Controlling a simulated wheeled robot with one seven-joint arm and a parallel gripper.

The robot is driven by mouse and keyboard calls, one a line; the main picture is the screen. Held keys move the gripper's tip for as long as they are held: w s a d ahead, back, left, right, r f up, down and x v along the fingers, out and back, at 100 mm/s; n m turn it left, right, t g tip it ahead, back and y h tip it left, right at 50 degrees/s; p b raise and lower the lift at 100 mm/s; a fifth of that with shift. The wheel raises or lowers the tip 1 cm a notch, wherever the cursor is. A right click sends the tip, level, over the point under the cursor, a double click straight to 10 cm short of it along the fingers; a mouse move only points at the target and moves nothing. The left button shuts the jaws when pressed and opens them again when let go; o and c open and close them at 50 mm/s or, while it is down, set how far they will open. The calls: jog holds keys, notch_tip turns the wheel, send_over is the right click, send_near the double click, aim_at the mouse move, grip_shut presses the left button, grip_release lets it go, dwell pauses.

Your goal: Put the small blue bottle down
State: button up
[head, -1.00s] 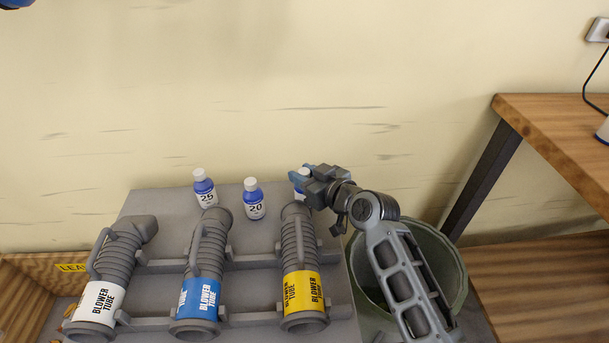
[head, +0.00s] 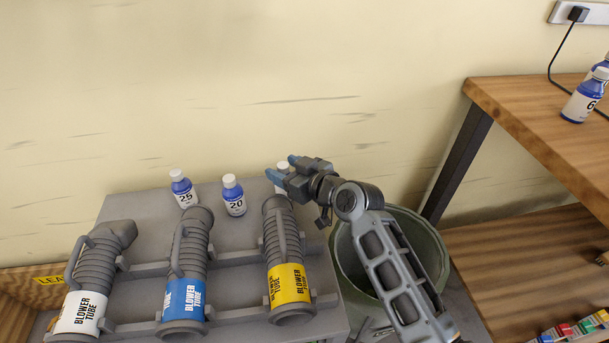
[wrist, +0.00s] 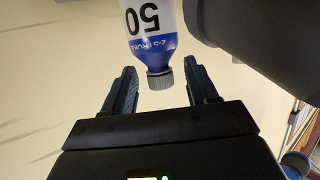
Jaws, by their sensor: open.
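The small blue bottle (wrist: 150,32), labelled 50 with a grey-white cap, shows upside down in the wrist view. Its cap end lies between the two fingers, with a gap on each side. In the head view this bottle (head: 283,168) is mostly hidden behind my gripper (head: 284,170), with part of its white cap showing at the back right of the grey bench. My gripper (wrist: 160,75) is open around the cap end. The bottle's base is hidden in the head view.
Bottles 25 (head: 183,189) and 20 (head: 234,196) stand to the left on the grey bench (head: 235,258). Blower tubes with white (head: 82,311), blue (head: 185,299) and yellow (head: 289,284) bands lie in front. A green bin (head: 430,245) stands right, beside a wooden shelf (head: 540,110) holding more blue bottles.

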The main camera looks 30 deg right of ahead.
jog(key=v, duration=1.1)
jog(key=s+f+m+h, duration=0.1)
jog(key=s+f+h, duration=0.15)
jog(key=s, duration=0.75)
jog(key=s+f+m+h, duration=0.1)
jog(key=s+f+m, duration=0.15)
jog(key=s, duration=0.65)
jog(key=a+r+v, duration=0.1)
jog(key=v, duration=0.9)
jog(key=w+a+r+v, duration=0.1)
jog(key=a+r+v, duration=0.1)
jog(key=v, duration=0.9)
jog(key=shift+s+r+t, duration=0.25)
jog(key=shift+r+t, duration=0.05)
jog(key=shift+r, duration=0.1)
jog(key=shift+d+n, duration=0.1)
jog(key=shift+n, duration=0.15)
jog(key=shift+c, duration=0.4)
